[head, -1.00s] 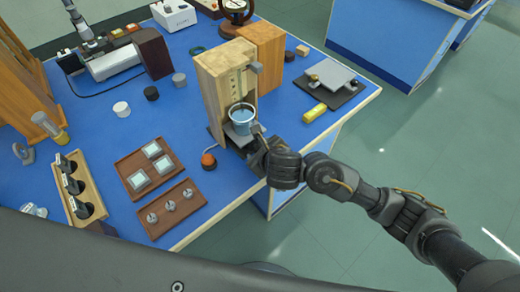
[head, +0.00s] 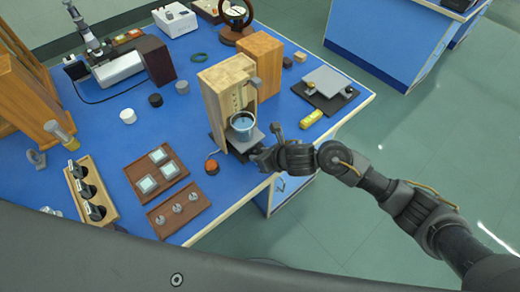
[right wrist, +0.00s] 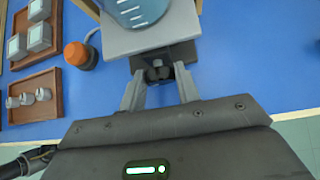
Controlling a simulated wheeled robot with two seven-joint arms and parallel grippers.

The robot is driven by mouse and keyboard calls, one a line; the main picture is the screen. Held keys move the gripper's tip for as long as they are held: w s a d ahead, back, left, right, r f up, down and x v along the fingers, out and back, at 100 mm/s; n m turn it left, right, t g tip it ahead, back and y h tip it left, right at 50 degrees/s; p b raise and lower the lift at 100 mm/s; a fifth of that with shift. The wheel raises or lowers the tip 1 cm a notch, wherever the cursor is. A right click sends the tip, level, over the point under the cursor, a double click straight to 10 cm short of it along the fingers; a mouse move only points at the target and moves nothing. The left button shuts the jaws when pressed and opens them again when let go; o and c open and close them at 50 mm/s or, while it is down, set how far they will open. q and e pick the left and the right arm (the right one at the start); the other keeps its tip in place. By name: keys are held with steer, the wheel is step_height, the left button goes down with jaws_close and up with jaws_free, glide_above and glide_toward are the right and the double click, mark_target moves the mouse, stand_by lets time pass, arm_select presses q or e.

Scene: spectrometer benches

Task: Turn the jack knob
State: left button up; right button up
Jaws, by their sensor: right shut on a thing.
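The jack is a small grey platform (head: 256,136) at the front of a wooden stand, near the table's front edge. A beaker of blue liquid (head: 242,128) stands on it; its base also shows at the top of the right wrist view (right wrist: 135,12). The dark jack knob (right wrist: 158,73) is on the jack's near side. My right gripper (right wrist: 160,88) is shut on the knob, one finger on each side. In the head view, my right gripper (head: 258,157) reaches in from the right, and the knob is hidden there. My left gripper is not in view.
An orange-topped button (head: 212,167) with a cable sits just left of the jack. Wooden trays (head: 181,209) with small parts lie further left. The tall wooden stand (head: 215,105) rises behind the jack. Floor is open beyond the edge.

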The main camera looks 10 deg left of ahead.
stand_by(0.4)
steer(key=o, duration=1)
steer(key=v, duration=1)
steer(key=shift+d+r+p, duration=0.3)
steer(key=shift+d+p, duration=0.1)
steer(key=shift+a, duration=0.1)
